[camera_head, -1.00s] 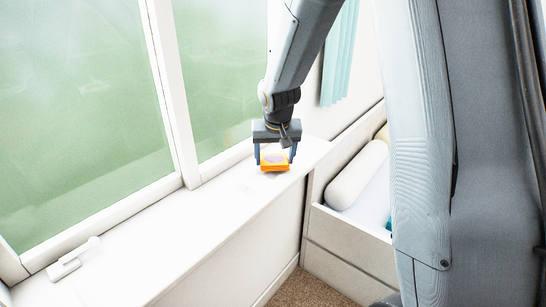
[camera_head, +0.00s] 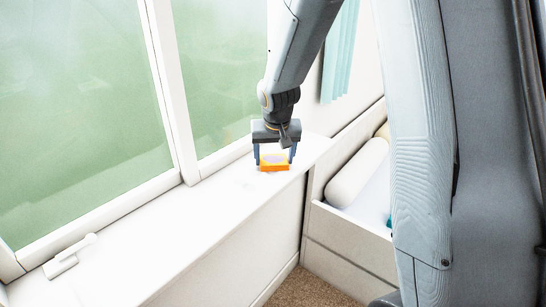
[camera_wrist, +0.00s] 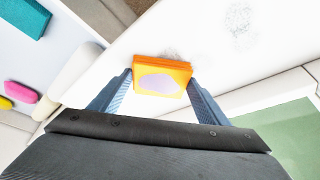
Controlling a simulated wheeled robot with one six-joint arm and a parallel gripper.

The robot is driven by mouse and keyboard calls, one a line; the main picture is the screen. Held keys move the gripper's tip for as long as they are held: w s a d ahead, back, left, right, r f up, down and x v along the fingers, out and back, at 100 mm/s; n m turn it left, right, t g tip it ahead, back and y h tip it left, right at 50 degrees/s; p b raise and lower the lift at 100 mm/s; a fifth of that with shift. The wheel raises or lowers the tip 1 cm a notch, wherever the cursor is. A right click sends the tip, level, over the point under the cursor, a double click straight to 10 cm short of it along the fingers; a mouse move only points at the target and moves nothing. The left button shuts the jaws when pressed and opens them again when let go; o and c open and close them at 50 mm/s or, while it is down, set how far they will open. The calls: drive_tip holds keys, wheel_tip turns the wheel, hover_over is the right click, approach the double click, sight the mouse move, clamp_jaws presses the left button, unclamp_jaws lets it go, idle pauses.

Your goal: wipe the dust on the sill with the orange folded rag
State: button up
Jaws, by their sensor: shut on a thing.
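The orange folded rag (camera_head: 274,167), with a pale patch on its upper face, is between the fingers of my gripper (camera_head: 274,160), low at the far end of the white sill (camera_head: 150,240). The wrist view shows the rag (camera_wrist: 163,77) pinched between both fingers. I cannot tell whether it touches the sill. In the wrist view a grey speckled dust patch (camera_wrist: 240,20) lies on the sill, apart from the rag. A fainter grey smudge (camera_wrist: 171,54) shows right beside the rag's edge.
A window with green panes (camera_head: 80,110) runs along the sill's left side. To the right, below the sill, is a white bed or bench with a bolster (camera_head: 358,172). The middle of the sill is clear.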

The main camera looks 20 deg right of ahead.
sight(268, 165)
drive_tip(key=shift+s+a+f+b, duration=0.1)
drive_tip(key=shift+s+a+b, duration=0.4)
drive_tip(key=shift+a, duration=0.15)
drive_tip(key=shift+s+a+f+b, duration=0.1)
drive_tip(key=shift+s+a+b, duration=0.35)
drive_tip(key=shift+a, duration=0.15)
drive_tip(key=shift+s+a+f+b, duration=0.1)
drive_tip(key=shift+s+a+b, duration=0.8)
drive_tip(key=shift+s+a, duration=0.4)
drive_tip(key=shift+s+a+r+b, duration=0.1)
drive_tip(key=shift+s+a+b, duration=0.4)
drive_tip(key=shift+a, duration=0.5)
drive_tip(key=shift+s+a+r+b, duration=0.1)
drive_tip(key=shift+s+a+b, duration=0.25)
drive_tip(key=shift+s+a, duration=0.45)
drive_tip(key=shift+s+a+b, duration=0.4)
drive_tip(key=shift+a, duration=0.75)
drive_tip(key=shift+r, duration=0.1)
drive_tip(key=shift+d+r+p, duration=0.1)
drive_tip(key=shift+r+p, duration=1.9)
drive_tip(key=shift+r, duration=0.55)
